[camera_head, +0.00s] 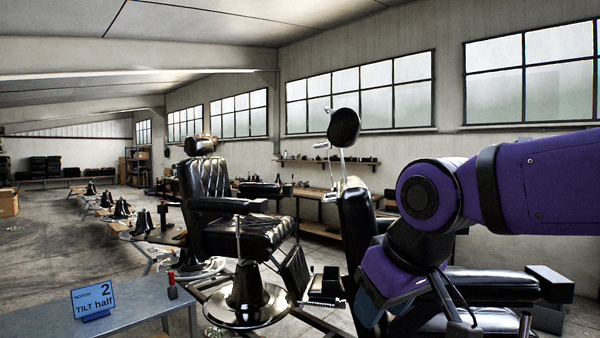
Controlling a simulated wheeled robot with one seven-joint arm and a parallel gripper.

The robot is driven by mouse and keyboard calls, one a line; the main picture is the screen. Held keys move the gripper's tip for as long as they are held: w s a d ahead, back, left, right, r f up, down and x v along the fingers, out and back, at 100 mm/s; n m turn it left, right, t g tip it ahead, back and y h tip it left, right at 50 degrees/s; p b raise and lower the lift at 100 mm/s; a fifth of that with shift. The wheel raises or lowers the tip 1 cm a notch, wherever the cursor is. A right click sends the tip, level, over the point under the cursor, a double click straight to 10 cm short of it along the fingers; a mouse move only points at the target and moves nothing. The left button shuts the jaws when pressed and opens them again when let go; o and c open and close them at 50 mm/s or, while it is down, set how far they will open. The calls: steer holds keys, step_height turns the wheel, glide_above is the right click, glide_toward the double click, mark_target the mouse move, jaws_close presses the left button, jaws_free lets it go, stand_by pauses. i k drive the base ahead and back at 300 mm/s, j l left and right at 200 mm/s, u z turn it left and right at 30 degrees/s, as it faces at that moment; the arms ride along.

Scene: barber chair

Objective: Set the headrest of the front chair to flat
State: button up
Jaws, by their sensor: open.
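The front chair is the near black barber chair, seen partly from behind, with its upright backrest (356,225). Its dark round headrest (344,127) stands on a thin metal post above the backrest and looks tilted, not flat. A small bright lever or handle (322,146) sticks out left of the post. My purple arm covers much of the chair's right side and seat. The jaws of my gripper do not show. A blue card (93,298) reads "NOTCH 2" and "TILT half".
The card stands on a grey table (140,305) at lower left, near a small red-topped item (172,286). A second black barber chair (235,215) stands behind, left of the front chair. Shelves and benches line the back wall. Open floor lies at left.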

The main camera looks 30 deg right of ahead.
mark_target(344, 126)
steer(key=i+j+z, duration=0.25)
steer(key=i+z, duration=0.2)
steer(key=i+j+z, duration=0.95)
steer(key=i+j, duration=0.1)
steer(key=j, duration=0.1)
